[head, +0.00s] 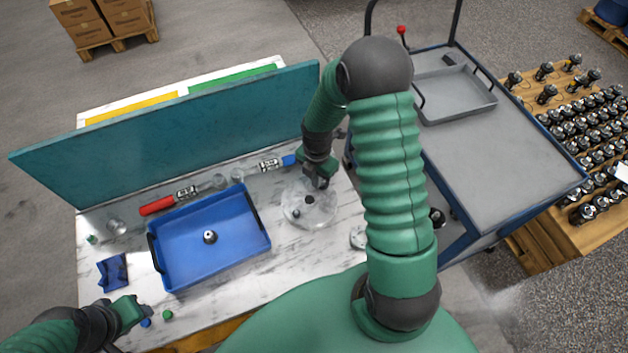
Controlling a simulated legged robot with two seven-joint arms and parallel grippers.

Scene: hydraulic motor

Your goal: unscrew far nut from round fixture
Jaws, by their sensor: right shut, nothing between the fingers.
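The round fixture (325,213) is a pale, see-through disc on the marble-patterned table. Two small dark parts show on it, one near its middle (310,199) and one nearer the front left (296,213); I cannot tell for sure which are nuts. My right gripper (318,184) points down over the far part of the fixture, shut and empty; its tips are small and dark, and it may hide something behind it. My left gripper (143,311) is low at the table's front left, away from the fixture; its jaw opening is unclear.
A blue tray (180,272) left of the fixture holds a small metal part (210,237). Red-handled (157,206) and blue-handled (288,161) tools lie along the teal back panel (180,130). A grey cart (500,150) stands right. A small blue holder (112,272) sits at left.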

